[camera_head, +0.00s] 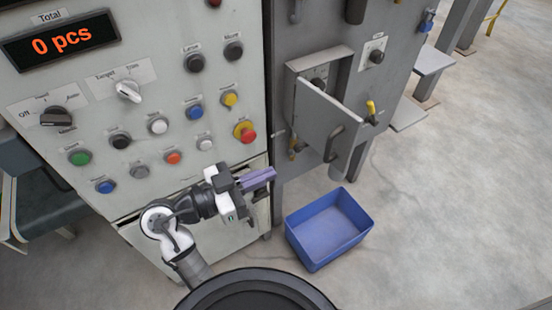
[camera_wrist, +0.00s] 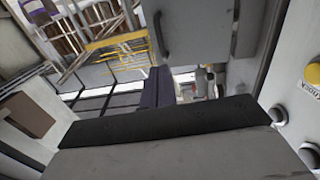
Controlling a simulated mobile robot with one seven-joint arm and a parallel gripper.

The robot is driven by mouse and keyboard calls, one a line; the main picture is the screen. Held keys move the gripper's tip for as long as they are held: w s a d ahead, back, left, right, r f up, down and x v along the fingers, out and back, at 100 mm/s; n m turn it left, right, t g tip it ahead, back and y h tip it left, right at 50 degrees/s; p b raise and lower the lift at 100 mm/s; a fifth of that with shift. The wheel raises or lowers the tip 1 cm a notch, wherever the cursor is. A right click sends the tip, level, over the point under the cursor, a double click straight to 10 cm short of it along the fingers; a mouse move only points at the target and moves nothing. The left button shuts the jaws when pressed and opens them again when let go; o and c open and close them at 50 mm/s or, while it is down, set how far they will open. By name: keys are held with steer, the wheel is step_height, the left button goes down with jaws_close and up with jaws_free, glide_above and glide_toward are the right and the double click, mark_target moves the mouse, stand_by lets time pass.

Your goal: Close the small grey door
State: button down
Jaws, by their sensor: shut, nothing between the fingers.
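The small grey door (camera_head: 318,118) stands partly open on the grey cabinet, swung outward from its left edge. A dark curved handle (camera_head: 335,143) is on its outer face. In the wrist view the grey door (camera_wrist: 200,30) shows at the top, with a dark handle at its left. My gripper (camera_head: 272,174) is shut and empty, left of and below the door and apart from it. Its purple fingers also show in the wrist view (camera_wrist: 158,86). Part of the recess behind the door is hidden by the panel.
A blue bin (camera_head: 330,228) stands on the floor below the door. The button panel (camera_head: 150,110) is left of the door, with a red and yellow button (camera_head: 245,132) near my gripper.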

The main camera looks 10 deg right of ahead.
mark_target(326, 151)
steer(key=p+x, duration=0.4)
steer(key=x, duration=0.7)
steer(key=shift+d+r, duration=0.1)
steer(key=shift+r, duration=0.05)
steer(key=shift+w+d, duration=0.1)
steer(key=shift+d, duration=0.35)
steer(key=shift+f, duration=0.2)
steer(key=shift+w+d, duration=0.1)
